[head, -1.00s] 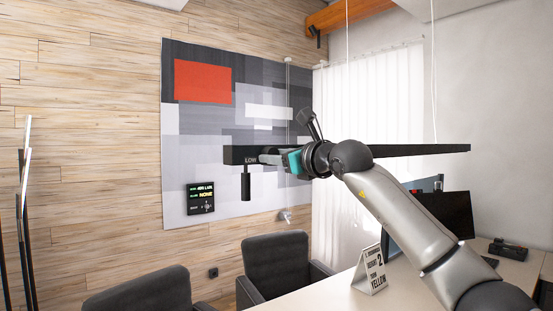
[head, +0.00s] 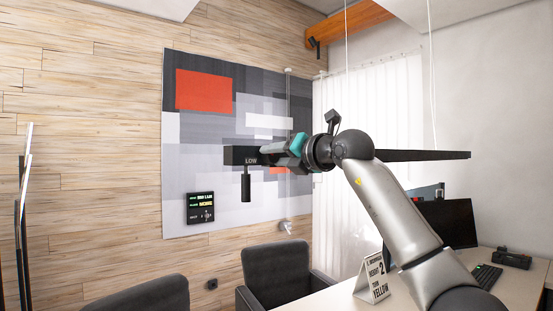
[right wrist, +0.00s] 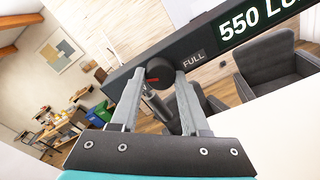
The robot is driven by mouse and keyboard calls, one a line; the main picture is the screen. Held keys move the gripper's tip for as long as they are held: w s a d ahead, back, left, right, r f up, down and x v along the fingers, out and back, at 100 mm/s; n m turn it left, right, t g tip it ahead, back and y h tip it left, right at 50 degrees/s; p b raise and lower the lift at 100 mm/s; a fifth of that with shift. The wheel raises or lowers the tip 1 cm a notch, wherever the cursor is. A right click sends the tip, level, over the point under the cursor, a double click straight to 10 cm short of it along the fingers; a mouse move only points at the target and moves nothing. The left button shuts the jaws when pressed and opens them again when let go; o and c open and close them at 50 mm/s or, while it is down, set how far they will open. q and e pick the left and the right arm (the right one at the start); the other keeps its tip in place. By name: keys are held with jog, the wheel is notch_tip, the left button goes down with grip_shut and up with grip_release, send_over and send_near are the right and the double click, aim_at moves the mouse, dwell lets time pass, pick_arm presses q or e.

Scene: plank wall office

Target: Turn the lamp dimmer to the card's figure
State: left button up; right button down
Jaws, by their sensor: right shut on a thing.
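The hanging lamp is a long black bar (head: 425,155) on thin wires, marked LOW at its left end, with a dark handle (head: 246,187) hanging below. In the right wrist view the bar bears a FULL mark (right wrist: 194,60) and a lit display (right wrist: 258,22) starting 550, its end cut off. The round black dimmer knob (right wrist: 160,71) has a red mark. My right gripper (head: 270,151) is shut on the knob, its fingers on both sides. The white card (head: 373,279) stands on the desk; I read "2" and "YELLOW", the rest small. My left gripper is not in view.
A dark wall panel (head: 200,208) shows small lit text. Two dark chairs (head: 274,265) stand left of the desk (head: 525,290). Dark upright poles (head: 22,225) stand at far left.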

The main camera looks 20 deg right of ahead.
jog(key=m, duration=0.6)
jog(key=shift+y, duration=0.3)
jog(key=m+p, duration=0.1)
jog(key=m, duration=0.5)
jog(key=shift+y, duration=0.3)
jog(key=shift+c, duration=1.9)
grip_release()
jog(key=shift+r, duration=0.1)
jog(key=shift+d, duration=0.1)
